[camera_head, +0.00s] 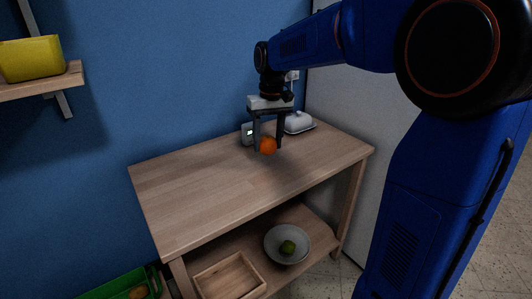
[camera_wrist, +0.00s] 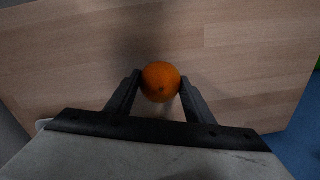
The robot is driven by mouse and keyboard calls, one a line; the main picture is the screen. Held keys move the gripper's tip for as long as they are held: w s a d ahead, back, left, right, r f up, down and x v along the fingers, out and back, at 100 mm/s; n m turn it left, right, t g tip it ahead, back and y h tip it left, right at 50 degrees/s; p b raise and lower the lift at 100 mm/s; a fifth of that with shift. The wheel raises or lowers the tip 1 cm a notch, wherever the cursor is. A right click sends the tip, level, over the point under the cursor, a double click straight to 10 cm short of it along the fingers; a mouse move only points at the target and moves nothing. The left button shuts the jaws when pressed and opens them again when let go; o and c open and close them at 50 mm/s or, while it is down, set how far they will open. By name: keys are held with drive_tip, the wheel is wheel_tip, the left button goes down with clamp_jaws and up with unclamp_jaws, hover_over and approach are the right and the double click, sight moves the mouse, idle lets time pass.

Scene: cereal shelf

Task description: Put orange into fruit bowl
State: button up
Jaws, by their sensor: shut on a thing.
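The orange (camera_head: 268,145) is between the two fingers of my gripper (camera_head: 268,143) over the back right part of the wooden table top. In the wrist view the orange (camera_wrist: 160,82) sits between the fingertips (camera_wrist: 161,84), touched on both sides. My gripper is shut on it and points down. I cannot tell for sure how far the orange is above the table. A grey bowl (camera_head: 270,238) with a green fruit (camera_head: 287,247) in it stands on the lower shelf, below and in front of the gripper.
A white covered butter dish (camera_head: 299,122) and a small clock-like device (camera_head: 248,133) stand at the table's back. A wooden tray (camera_head: 228,278) lies left of the bowl. A green crate (camera_head: 112,288) is at lower left. The left table top (camera_head: 190,185) is clear.

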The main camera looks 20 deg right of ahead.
sight(268, 153)
drive_tip(key=shift+f, duration=2.25)
drive_tip(key=shift+f, duration=0.15)
drive_tip(key=o, duration=1.1)
